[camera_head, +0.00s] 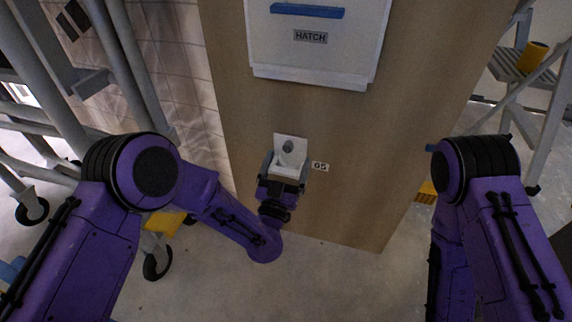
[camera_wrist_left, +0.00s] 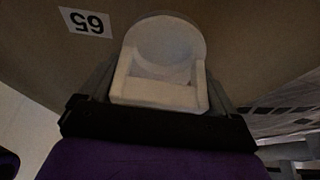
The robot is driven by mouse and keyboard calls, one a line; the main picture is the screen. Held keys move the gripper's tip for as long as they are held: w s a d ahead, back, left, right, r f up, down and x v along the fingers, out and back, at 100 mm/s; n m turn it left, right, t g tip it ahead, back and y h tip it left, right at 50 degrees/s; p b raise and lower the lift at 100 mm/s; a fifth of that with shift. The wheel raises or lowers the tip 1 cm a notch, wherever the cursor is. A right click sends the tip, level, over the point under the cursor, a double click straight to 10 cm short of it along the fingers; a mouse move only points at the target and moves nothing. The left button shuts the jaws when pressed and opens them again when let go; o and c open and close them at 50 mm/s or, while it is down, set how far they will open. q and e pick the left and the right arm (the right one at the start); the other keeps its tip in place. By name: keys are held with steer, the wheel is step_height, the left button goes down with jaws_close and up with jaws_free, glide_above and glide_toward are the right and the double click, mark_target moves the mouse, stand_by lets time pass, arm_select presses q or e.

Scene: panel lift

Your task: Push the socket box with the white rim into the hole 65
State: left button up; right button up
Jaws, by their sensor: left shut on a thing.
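The socket box (camera_head: 291,158), pale with a white rim, is at the wooden panel (camera_head: 350,190), just left of the label 65 (camera_head: 320,166). My left gripper (camera_head: 285,166) is shut on the box, with one finger on each side. In the left wrist view the box (camera_wrist_left: 160,93) sits between the fingers, with a rounded pale part at its panel end. The label 65 (camera_wrist_left: 87,22) is beside it there. The hole itself is hidden, and I cannot tell how deep the box sits. My right gripper is out of view.
A white hatch (camera_head: 310,38) with a blue handle (camera_head: 307,11) is above the box on the panel. A wheeled metal frame (camera_head: 60,140) stands at the left. A ladder-like stand (camera_head: 530,85) with a yellow cup (camera_head: 532,57) is at the right.

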arm_select(q)
steer(key=shift+w+d, duration=0.1)
steer(key=shift+w, duration=0.3)
steer(key=shift+w+d+r, duration=0.1)
steer(key=shift+w+r, duration=0.05)
steer(key=shift+r, duration=0.15)
steer(key=shift+c, duration=0.8)
